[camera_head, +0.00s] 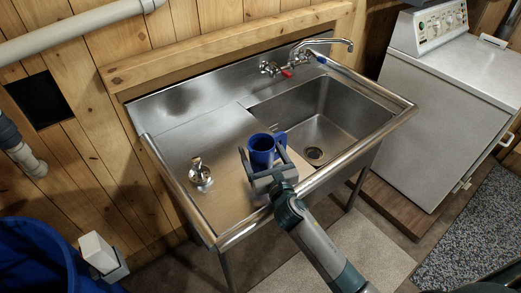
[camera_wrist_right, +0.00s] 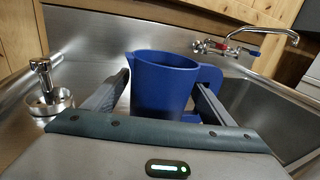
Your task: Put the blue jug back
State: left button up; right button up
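The blue jug (camera_head: 262,149) is upright at the front of the steel sink unit, over the drainboard close to the basin's left edge. In the right wrist view the jug (camera_wrist_right: 160,88) has its spout to the left and its handle to the right. My right gripper (camera_head: 263,165) has one finger on each side of the jug, the right finger passing in front of the handle. It also shows in the right wrist view (camera_wrist_right: 163,92). I cannot tell whether the fingers press on the jug, or whether its base touches the drainboard. My left gripper is not in view.
A metal strainer (camera_head: 200,174) stands on the drainboard (camera_head: 190,142), left of the jug. The basin (camera_head: 335,112) is empty, with a faucet (camera_head: 312,50) behind. A raised rim (camera_head: 330,175) edges the front. A white appliance (camera_head: 450,85) stands right; a blue bin (camera_head: 40,250) is lower left.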

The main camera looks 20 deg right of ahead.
jog(key=shift+r, duration=0.1)
jog(key=shift+s, duration=0.4)
jog(key=s+b, duration=0.1)
jog(key=s, duration=0.4)
jog(key=s+b, duration=0.1)
jog(key=s, duration=0.5)
jog(key=shift+s+d+r, duration=0.1)
jog(key=shift+d, duration=0.1)
